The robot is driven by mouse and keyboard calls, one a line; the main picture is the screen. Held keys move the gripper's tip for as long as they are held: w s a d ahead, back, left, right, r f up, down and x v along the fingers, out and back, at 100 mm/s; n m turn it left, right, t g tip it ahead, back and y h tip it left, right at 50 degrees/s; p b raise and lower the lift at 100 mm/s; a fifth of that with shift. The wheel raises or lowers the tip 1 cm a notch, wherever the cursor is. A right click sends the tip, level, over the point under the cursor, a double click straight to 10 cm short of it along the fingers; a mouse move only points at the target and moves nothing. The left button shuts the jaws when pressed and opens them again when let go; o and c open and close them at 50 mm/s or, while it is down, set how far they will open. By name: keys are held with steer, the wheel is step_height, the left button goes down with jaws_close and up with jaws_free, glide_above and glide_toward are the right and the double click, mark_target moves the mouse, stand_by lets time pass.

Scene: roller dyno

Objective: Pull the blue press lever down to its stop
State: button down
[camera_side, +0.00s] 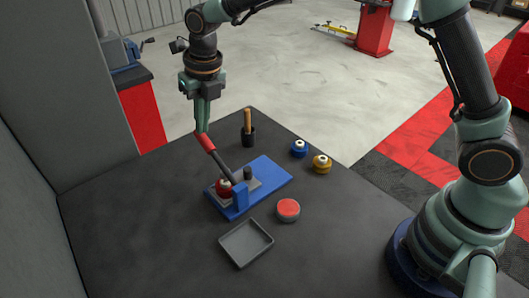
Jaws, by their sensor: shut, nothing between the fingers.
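The blue press (272,172) stands mid-table, with a grey plate on its base and a short blue post. Its lever (219,160) is a dark rod with a red grip (205,142). The lever is raised, slanting up and left from the press. My gripper (201,127) is shut and empty, pointing down, with its fingertips at the upper end of the red grip. I cannot tell whether they touch it. A red round piece with a pale top (223,186) sits on the press near the lever's lower end, whose pivot is hard to make out.
An empty grey tray (230,251) and a red-topped round tin (288,209) lie in front of the press. A blue piece (299,149) and a yellow piece (321,164) stand behind right. A dark cup (248,138) holds wooden-handled things. The table's left part is clear.

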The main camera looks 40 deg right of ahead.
mark_target(204, 137)
steer(key=shift+w+f, duration=0.1)
steer(key=shift+f, duration=1.3)
steer(key=shift+w+f, duration=0.1)
steer(key=shift+f, duration=0.9)
steer(key=shift+w+f, duration=0.1)
steer(key=shift+f, duration=0.35)
steer(key=shift+r, duration=5.05)
